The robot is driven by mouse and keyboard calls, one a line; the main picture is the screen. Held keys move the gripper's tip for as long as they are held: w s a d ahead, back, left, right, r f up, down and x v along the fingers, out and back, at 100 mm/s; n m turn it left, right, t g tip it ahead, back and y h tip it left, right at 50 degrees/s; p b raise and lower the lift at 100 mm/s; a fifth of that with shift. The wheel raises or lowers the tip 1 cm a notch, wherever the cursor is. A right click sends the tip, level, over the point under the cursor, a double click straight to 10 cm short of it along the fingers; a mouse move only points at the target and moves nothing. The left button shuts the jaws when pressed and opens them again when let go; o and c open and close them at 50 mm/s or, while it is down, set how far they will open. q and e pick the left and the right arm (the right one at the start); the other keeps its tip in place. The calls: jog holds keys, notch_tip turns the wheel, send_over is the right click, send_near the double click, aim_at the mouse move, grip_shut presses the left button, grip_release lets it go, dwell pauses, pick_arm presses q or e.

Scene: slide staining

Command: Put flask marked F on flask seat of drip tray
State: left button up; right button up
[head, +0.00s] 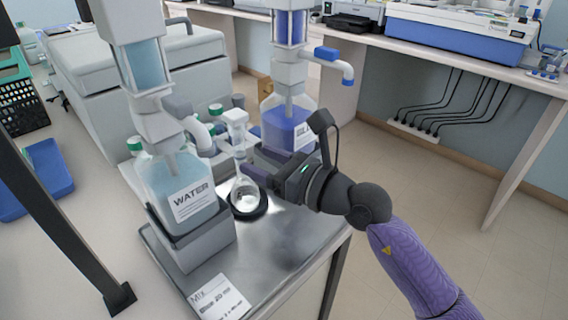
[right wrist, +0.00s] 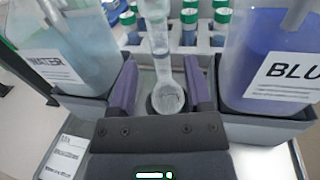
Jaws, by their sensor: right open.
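A clear glass flask (head: 245,193) with a pale top stands upright on the dark round seat (head: 257,213) of the metal drip tray (head: 285,250), between two dispensers. No letter F can be read on it. My right gripper (head: 256,172) reaches in from the right at the flask. In the right wrist view, the flask (right wrist: 166,92) stands between the two purple fingers of my open right gripper (right wrist: 164,85), with a gap showing on each side. My left gripper is not in view.
The WATER bottle (head: 180,195) stands left of the flask and the blue bottle (head: 290,125) behind right, each in a grey holder. Dispenser spouts hang above. Green-capped bottles (right wrist: 189,22) stand behind. A MIX note (head: 220,298) lies at the tray's front.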

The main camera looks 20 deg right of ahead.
jog(key=v, duration=0.5)
jog(key=shift+s+d, duration=0.1)
jog(key=shift+s, duration=0.05)
